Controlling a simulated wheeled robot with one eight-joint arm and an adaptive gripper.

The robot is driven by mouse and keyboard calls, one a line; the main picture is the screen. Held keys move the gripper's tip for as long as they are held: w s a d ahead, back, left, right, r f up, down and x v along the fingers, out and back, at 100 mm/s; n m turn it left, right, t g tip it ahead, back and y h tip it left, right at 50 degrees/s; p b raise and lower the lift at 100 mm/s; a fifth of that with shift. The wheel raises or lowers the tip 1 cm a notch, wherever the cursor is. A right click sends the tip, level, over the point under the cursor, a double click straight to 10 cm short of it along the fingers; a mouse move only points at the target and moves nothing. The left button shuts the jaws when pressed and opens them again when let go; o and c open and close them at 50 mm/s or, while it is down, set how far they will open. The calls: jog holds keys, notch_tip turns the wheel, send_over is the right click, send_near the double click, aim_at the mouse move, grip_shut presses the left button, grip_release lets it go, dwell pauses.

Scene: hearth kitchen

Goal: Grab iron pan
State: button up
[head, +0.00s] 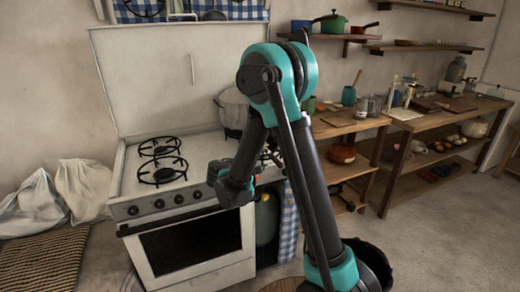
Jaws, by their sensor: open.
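No pan here is clearly the iron pan. A reddish-brown pan (357,29) with a dark handle sits on the wall shelf. A dark round piece (213,15) hangs by the blue checked cloth at the top; I cannot tell if it is a pan. My gripper (217,172) is in front of the stove's right side, near the height of its top, apart from both. It looks open and empty, though its fingers are small and dark. My arm hides part of the stove's right side.
The white stove (195,245) has bare burners (162,172) on the left and a pale pot (232,108) at the back right. Wooden shelves (415,122) with kitchenware stand right. White sacks (82,188) lie left. The floor at the right front is clear.

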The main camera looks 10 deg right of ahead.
aim_at(271, 158)
jog(key=x, duration=0.5)
jog(key=shift+f, duration=0.25)
grip_shut()
